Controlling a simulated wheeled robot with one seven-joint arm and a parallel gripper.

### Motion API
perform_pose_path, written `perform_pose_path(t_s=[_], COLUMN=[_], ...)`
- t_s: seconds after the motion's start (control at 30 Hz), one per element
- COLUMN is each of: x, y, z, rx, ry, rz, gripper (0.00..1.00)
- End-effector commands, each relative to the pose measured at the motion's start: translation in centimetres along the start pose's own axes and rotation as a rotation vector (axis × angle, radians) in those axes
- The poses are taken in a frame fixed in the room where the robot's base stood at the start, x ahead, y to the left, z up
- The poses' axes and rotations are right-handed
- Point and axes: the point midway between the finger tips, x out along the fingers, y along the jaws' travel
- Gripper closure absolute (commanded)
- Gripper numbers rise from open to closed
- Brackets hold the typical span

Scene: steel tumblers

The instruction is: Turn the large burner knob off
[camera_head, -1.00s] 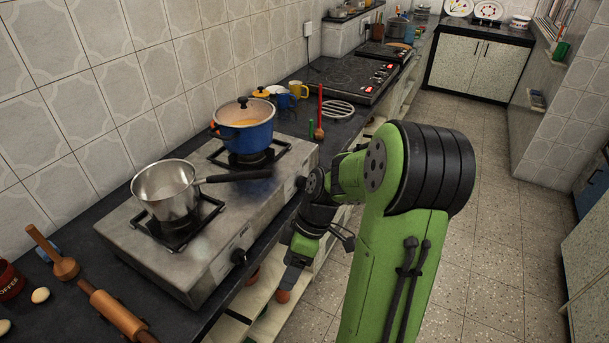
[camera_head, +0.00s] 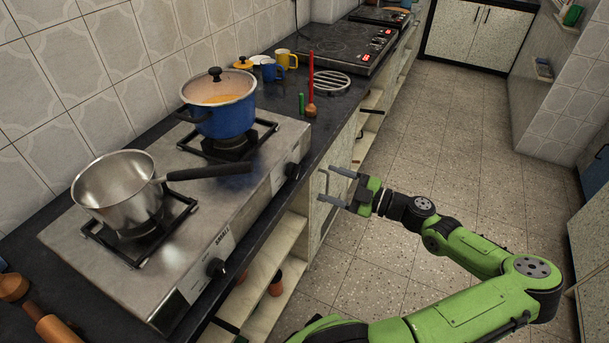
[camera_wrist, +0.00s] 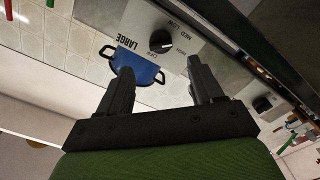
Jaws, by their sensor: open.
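The large burner knob (camera_head: 292,170) is a black knob on the stove's steel front, below the blue pot. In the wrist view the same knob (camera_wrist: 160,40) sits beside the printed word LARGE, with OFF, HIGH, MED and LOW marks around it. Its exact pointer setting is too small to tell. My gripper (camera_head: 324,184) is open and empty, just right of the knob, with its fingers pointing left toward the stove front. In the wrist view both fingers of my gripper (camera_wrist: 160,80) are apart, and the knob shows beyond them, not touched.
A second knob (camera_head: 215,267), marked SMALL, sits nearer on the same front. The blue pot (camera_head: 222,108) stands on the far burner and a steel saucepan (camera_head: 115,190) on the near one. The saucepan's black handle (camera_head: 210,172) reaches toward the front edge. The floor (camera_head: 440,140) is clear.

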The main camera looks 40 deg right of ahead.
Motion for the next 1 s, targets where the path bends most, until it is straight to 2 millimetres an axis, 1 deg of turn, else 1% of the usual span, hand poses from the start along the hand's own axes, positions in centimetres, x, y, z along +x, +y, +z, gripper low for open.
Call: perform_pose_path(t_s=[0.03, 0.1, 0.2, 0.3, 0.43, 0.67, 0.7, 0.77, 1.0], x=[1.4, 3.2, 5.5, 7.1, 8.2, 8.3, 8.3, 8.3, 8.3], y=[-0.2, -0.2, -0.2, -0.1, -0.1, -0.1, -0.1, -0.1, -0.1], z=[0.0, 0.0, 0.0, 0.0, 0.0, 0.0, 0.0, 0.0, 0.0], rx=[0.001, 0.002, 0.002, 0.002, 0.002, 0.002, 0.002, 0.002, 0.003], ry=[0.006, 0.005, 0.005, 0.003, 0.001, -0.001, -0.001, -0.001, -0.001], rz=[-0.003, -0.003, -0.003, -0.003, -0.001, -0.001, -0.001, -0.002, -0.002], gripper=[0.34, 0.34, 0.34, 0.34, 0.34, 0.34, 0.37, 0.46, 0.83])
